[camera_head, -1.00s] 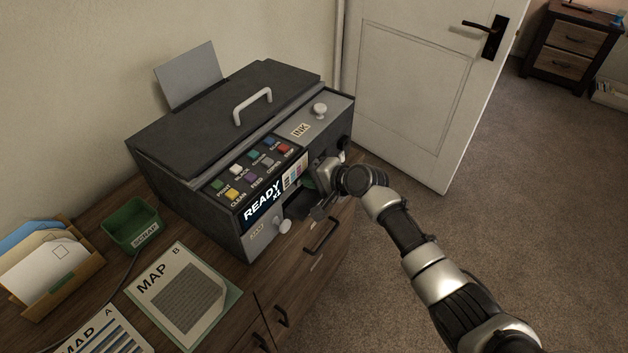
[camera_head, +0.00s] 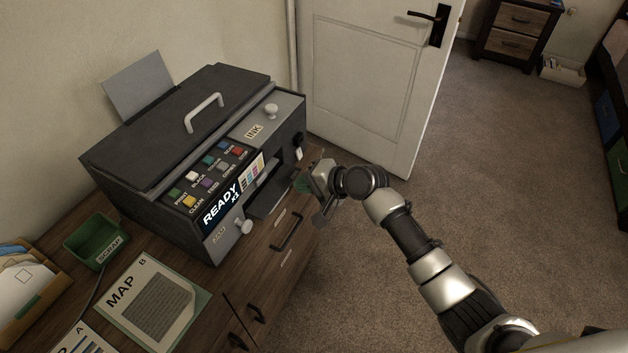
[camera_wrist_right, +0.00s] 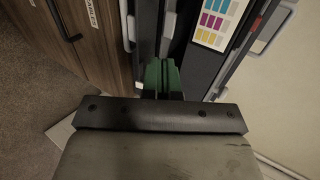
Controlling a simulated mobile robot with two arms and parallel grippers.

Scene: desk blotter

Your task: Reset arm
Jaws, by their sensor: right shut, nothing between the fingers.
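My right gripper (camera_head: 303,184) is shut and empty, in front of the printer's front right side. Its green fingers also show in the right wrist view (camera_wrist_right: 162,76), pointing toward the printer front. The dark grey printer (camera_head: 150,125) stands on the wooden desk, with its lid down and a "READY" display lit. Its front slot (camera_head: 268,190) shows as a dark opening left of the gripper, and the gripper is apart from it. My left gripper is not in view.
A green scrap bin (camera_head: 95,243), a "MAP B" sheet (camera_head: 152,300) and a folder tray (camera_head: 40,312) are on the desk at left. Drawer handles (camera_head: 288,232) stick out below the printer. A white door (camera_head: 375,85) stands behind.

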